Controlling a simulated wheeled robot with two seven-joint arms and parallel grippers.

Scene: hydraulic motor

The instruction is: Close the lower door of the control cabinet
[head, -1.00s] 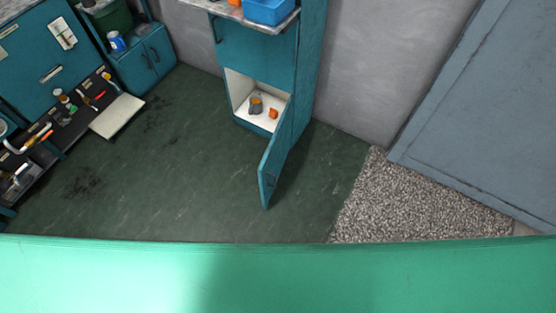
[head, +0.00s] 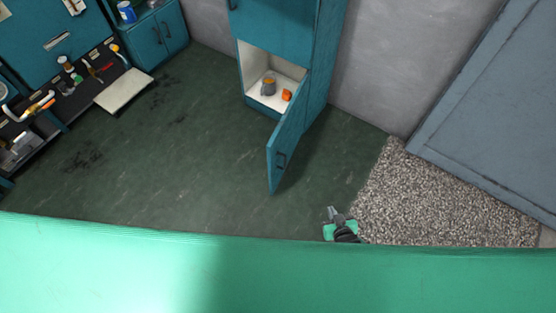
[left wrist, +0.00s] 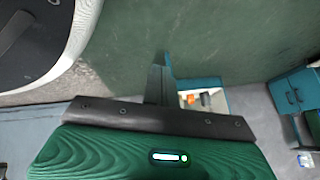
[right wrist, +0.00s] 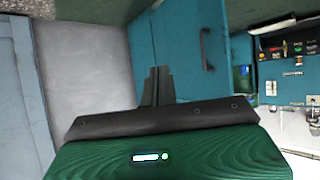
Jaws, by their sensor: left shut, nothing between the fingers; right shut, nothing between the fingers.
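The teal control cabinet (head: 318,75) stands against the grey wall in the head view. Its lower door (head: 284,148) hangs open, swung out toward me, with a dark handle near its free edge. The open compartment (head: 257,62) shows a white inside with a grey-and-orange item and an orange item. My right gripper (head: 331,211) is shut and empty, in front of the door and to its right, apart from it. In the right wrist view its fingers (right wrist: 157,72) overlap a teal panel with a handle. My left gripper (left wrist: 161,58) is shut and empty in the left wrist view.
A gravel-like mat (head: 440,200) lies right of the cabinet, beside a large blue-grey panel (head: 490,100). A workbench with tools (head: 75,85) and a small teal cabinet (head: 158,45) stand at left. The green floor (head: 190,150) between is clear.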

